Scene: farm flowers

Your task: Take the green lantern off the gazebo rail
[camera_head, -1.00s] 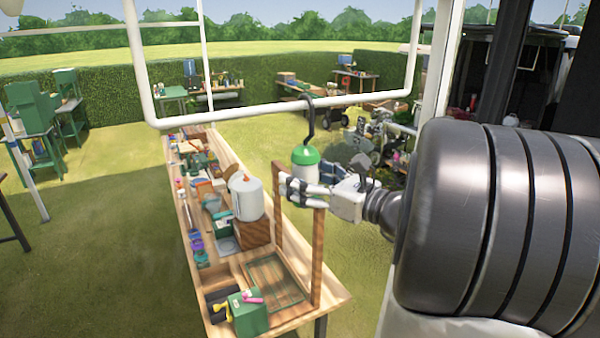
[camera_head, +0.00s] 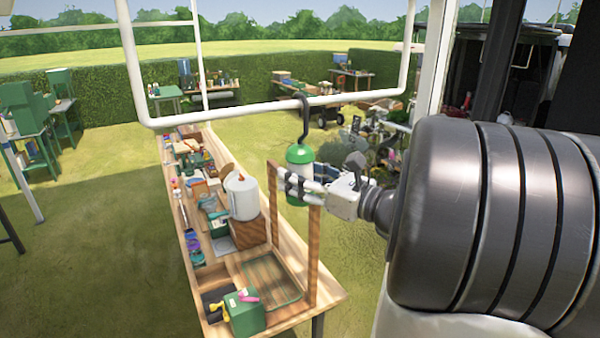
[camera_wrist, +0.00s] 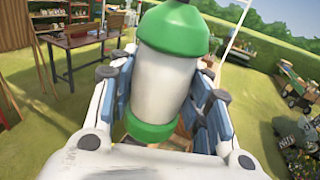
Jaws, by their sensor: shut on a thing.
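The green lantern (camera_head: 299,155) has a green top, a pale body and a green base. Its dark hook (camera_head: 304,115) still loops over the white rail (camera_head: 250,112) in the head view. My gripper (camera_head: 297,183) comes from the right and is shut on the lantern's body. In the wrist view the lantern (camera_wrist: 165,85) stands between the two blue-padded fingers of my gripper (camera_wrist: 163,105), with its green ends above and below them. The hook is not clear in the wrist view.
A long wooden bench (camera_head: 215,262) stands below and left, with a white canister (camera_head: 243,197), a wooden frame (camera_head: 312,255) close under my gripper, and a green box (camera_head: 246,312). A white post (camera_head: 436,60) rises right of the lantern. Open grass lies to the left.

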